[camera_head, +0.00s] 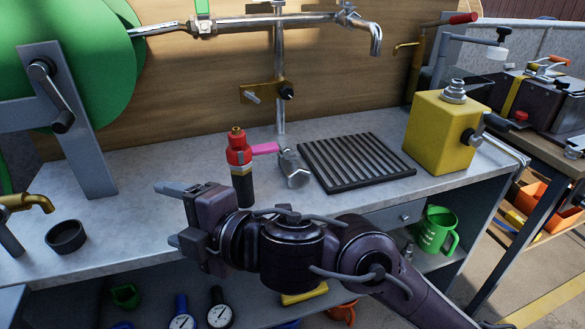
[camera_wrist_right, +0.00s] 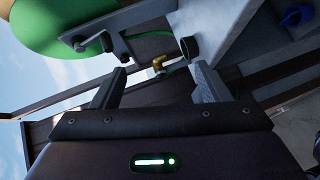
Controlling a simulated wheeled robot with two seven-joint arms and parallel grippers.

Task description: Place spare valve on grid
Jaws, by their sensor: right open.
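The spare valve (camera_head: 293,168), a silver metal body with a pink lever, lies on the grey bench top just left of the grid. The grid (camera_head: 357,161) is a dark slatted rack lying flat, and its slats look bare. My right gripper (camera_head: 172,215) is in front of the bench, left of and nearer than the valve, pointing left. Its two fingers are apart with nothing between them; they also show in the right wrist view (camera_wrist_right: 160,83). The valve and grid are not seen in the wrist view. My left gripper is not in view.
A red-topped tool with a black grip (camera_head: 240,165) stands left of the valve. A yellow box (camera_head: 440,133) stands right of the grid. A black ring (camera_head: 66,236) and a brass tap (camera_head: 27,203) are at left. A pipe with a spout (camera_head: 280,22) runs above.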

